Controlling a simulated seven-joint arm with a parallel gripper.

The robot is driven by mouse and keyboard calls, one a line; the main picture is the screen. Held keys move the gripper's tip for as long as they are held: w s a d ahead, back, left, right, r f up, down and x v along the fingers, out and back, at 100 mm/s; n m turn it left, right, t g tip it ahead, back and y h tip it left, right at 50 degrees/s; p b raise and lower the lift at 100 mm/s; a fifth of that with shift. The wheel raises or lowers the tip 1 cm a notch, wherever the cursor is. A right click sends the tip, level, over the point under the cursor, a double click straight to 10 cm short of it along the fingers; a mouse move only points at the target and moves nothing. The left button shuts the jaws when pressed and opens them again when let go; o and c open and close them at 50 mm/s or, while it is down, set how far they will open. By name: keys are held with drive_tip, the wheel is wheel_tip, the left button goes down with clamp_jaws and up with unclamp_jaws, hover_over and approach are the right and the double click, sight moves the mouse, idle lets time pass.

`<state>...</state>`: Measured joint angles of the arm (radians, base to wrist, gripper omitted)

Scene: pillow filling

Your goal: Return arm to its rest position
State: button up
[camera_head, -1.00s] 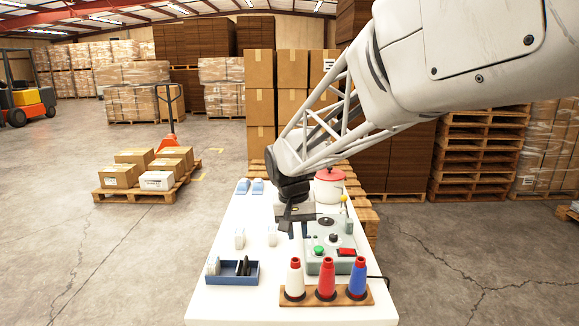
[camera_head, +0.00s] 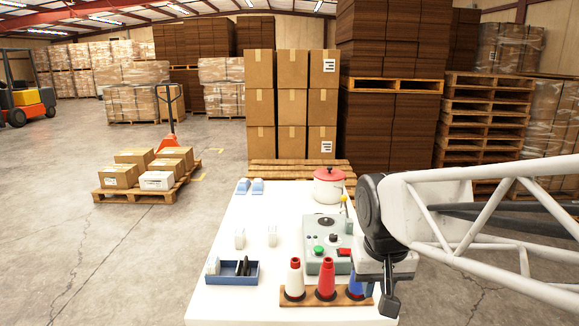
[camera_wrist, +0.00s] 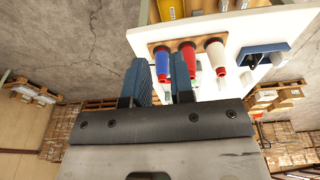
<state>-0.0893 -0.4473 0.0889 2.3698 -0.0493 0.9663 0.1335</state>
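My gripper (camera_head: 389,290) is beside the right front corner of the white table (camera_head: 225,303) in the head view. It points downward, and my forearm reaches in from the right. In the wrist view its two blue fingers (camera_wrist: 159,72) stand apart with nothing held between them. Beyond the fingertips, the wrist view shows a wooden stand with a blue cone (camera_wrist: 162,62), a red cone (camera_wrist: 188,56) and a white cone (camera_wrist: 215,54). In the head view my gripper partly hides the blue cone.
A grey-green device (camera_head: 322,265) with a green button stands behind the cones. A red-lidded pot (camera_head: 328,186) stands at the table's back right. A blue tray (camera_head: 222,280) with upright pieces is at the left. Open concrete floor (camera_head: 120,265) lies left of the table.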

drive_tip(key=s+d+f, duration=0.2)
drive_tip(key=s+d, duration=0.1)
drive_tip(key=s, duration=0.7)
drive_tip(key=shift+f+t, duration=0.3)
drive_tip(key=shift+f, duration=0.05)
